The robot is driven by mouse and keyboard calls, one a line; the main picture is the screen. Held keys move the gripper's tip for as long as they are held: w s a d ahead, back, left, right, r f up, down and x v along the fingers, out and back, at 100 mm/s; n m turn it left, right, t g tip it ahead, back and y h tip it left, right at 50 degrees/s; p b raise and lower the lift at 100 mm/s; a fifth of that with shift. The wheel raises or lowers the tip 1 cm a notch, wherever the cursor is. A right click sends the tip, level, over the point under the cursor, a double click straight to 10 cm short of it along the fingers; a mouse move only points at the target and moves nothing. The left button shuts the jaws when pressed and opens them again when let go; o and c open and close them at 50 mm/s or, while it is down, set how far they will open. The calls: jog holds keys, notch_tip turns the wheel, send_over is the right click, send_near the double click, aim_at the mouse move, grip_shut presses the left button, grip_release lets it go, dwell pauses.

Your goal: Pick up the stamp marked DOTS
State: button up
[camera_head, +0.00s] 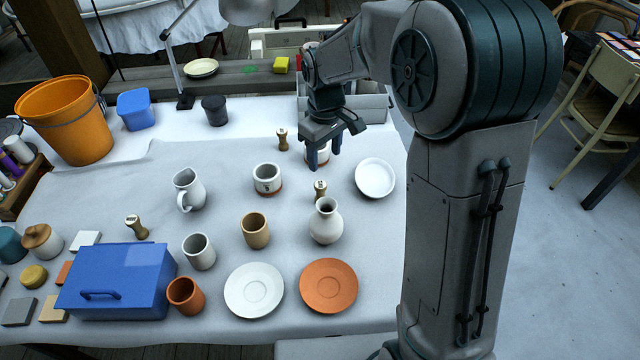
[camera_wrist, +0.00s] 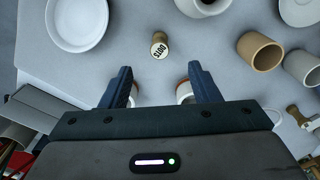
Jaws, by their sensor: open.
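The stamp marked DOTS (camera_wrist: 159,50) stands on the table in the wrist view, its pale round top with dark letters facing up and its wooden body below. In the head view this stamp (camera_head: 320,190) stands between the white vase and the white dish. My gripper (camera_head: 324,161) points down above the table, a little beyond the stamp. In the wrist view my gripper (camera_wrist: 160,70) is open and empty, with the stamp just ahead of the gap between its fingers. A white cup with an orange base (camera_head: 318,156) is partly hidden behind the fingers.
The white vase (camera_head: 325,222) is close to the stamp, and the white dish (camera_head: 375,178) lies to its right. Other stamps stand farther back (camera_head: 282,139) and at left (camera_head: 136,227). Cups, saucers and a blue box (camera_head: 118,282) fill the front.

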aim_at(320, 184)
jog(key=shift+n, duration=0.4)
jog(key=f, duration=0.3)
jog(key=w+f, duration=0.1)
jog(key=f, duration=0.2)
jog(key=a+f, duration=0.1)
jog(key=f, duration=0.3)
jog(key=shift+w+a, duration=0.1)
jog(key=shift+w, duration=0.25)
jog(key=shift+f+p, duration=0.45)
jog(key=shift+f, duration=2.2)
jog(key=c, duration=1.1)
